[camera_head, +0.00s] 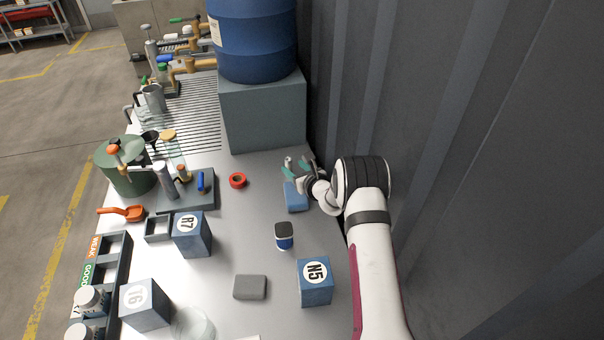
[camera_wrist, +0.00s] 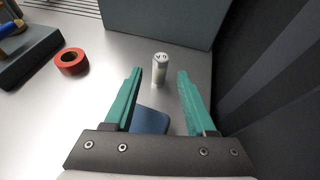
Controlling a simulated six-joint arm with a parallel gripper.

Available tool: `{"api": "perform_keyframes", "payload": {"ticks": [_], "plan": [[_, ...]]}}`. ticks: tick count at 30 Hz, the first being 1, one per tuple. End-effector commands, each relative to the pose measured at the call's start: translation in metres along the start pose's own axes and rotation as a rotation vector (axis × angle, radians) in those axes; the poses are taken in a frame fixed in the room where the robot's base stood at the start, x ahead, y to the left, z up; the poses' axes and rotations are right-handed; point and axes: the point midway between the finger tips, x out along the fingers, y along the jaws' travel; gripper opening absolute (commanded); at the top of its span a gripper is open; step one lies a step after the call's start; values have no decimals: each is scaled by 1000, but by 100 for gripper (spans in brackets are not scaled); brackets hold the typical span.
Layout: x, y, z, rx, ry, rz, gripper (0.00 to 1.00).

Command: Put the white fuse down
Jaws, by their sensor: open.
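The white fuse (camera_wrist: 159,72) is a small white cylinder with dark marks on its top. It stands upright on the grey table (camera_wrist: 100,95) in the wrist view, beyond my fingertips and between their lines. In the head view a small pale upright shape by my fingers, probably the fuse (camera_head: 288,162), shows at the table's right side. My gripper (camera_wrist: 160,72) has green fingers spread apart with nothing held between them. It also shows in the head view (camera_head: 297,168), low over the table. The fuse's base is visible in the wrist view and it looks apart from both fingers.
A blue block (camera_head: 296,197) lies under my gripper. A red tape roll (camera_head: 237,180) lies to the left. A grey box (camera_head: 262,110) bearing a blue drum (camera_head: 255,40) stands behind. A dark corrugated wall (camera_head: 430,110) is close on the right. Bare table lies between tape and fuse.

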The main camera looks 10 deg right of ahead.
Motion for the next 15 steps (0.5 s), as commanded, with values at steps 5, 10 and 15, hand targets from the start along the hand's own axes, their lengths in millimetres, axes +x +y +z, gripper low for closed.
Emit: {"api": "perform_keyframes", "payload": {"ticks": [5, 10, 15], "plan": [[-54, -1, 0, 2, 1, -2, 56], [-83, 0, 0, 0, 0, -1, 56], [-91, 0, 0, -1, 0, 0, 56]]}}
